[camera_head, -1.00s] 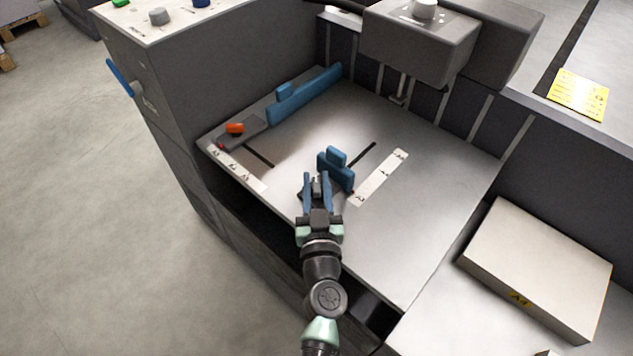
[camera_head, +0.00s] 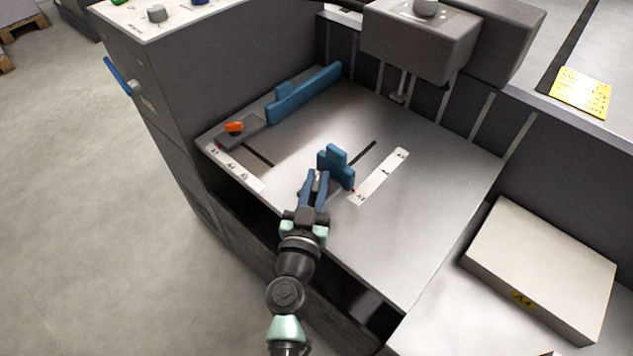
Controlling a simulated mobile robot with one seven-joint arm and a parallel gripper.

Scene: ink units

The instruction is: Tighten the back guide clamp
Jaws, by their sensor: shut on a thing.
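The short blue guide (camera_head: 338,168) stands upright on the metal tray (camera_head: 400,235), beside a dark slot and a white scale strip; I take it as the back guide. Its clamp (camera_head: 334,188) is a grey block on the near side, mostly hidden by my fingers. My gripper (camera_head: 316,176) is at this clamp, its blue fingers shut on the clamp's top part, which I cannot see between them. The gripper points away from me and leans to the right.
A grey head unit (camera_head: 418,45) overhangs the back. A pale A4 box (camera_head: 540,265) lies at right. The tray's right half is clear.

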